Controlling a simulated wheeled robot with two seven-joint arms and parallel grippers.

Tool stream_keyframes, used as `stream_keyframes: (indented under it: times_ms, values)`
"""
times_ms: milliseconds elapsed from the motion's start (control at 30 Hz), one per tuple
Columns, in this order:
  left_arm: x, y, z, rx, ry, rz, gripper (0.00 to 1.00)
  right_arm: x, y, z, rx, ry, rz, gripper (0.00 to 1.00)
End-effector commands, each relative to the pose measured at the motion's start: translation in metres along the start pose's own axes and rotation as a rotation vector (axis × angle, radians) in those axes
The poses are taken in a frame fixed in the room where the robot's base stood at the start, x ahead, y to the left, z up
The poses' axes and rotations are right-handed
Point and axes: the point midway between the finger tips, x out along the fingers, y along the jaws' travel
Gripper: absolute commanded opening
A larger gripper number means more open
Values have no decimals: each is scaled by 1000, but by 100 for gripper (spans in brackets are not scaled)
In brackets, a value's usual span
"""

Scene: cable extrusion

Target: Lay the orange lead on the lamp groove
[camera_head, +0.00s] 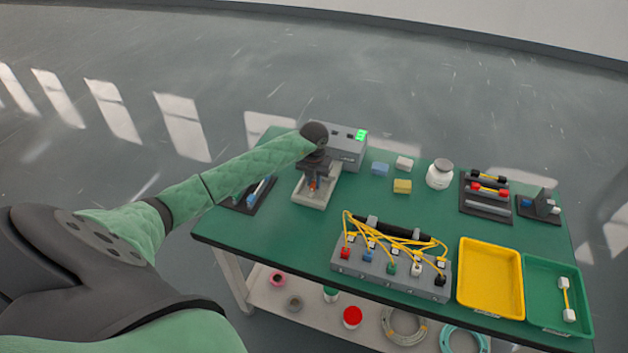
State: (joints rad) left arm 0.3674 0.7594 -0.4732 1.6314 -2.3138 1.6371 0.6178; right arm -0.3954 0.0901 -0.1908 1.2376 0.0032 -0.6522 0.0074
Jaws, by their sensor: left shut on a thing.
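My left gripper (313,182) points down over a pale grey fixture (309,200) at the back left of the green table. It is shut on a small orange piece, which looks like the orange lead (312,185). The gripper hides most of the lead, and I cannot tell whether it touches the fixture. The lamp groove is not clearly visible; it may be on this fixture under the gripper. My right gripper is not in view.
A grey box (347,151) with a green display stands behind the fixture. A numbered grey block (390,270) with yellow cables is at the front. A yellow tray (462,280) and a green tray (584,300) are at right.

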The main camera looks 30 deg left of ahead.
Motion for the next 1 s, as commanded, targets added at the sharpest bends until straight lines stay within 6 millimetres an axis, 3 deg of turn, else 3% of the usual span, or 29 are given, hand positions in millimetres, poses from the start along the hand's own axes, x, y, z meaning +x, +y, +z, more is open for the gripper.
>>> stream_keyframes:
  times_ms: [267, 300, 400, 833, 933, 1000]
  values:
    - [3, 0, 0, 0, 0, 0, 0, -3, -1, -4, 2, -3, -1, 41]
    - [2, 0, 0, 0, 0, 0, 25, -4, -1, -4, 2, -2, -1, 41]
    - [2, 0, 0, 0, 0, 0, 39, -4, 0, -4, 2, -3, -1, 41]
    - [-2, 0, 0, 0, 0, 0, 39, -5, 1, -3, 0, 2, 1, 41]
    - [-5, 0, 1, 0, 0, 0, 39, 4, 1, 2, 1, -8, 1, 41]
    - [-11, 0, 1, 0, -2, 0, 39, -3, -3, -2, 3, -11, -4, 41]
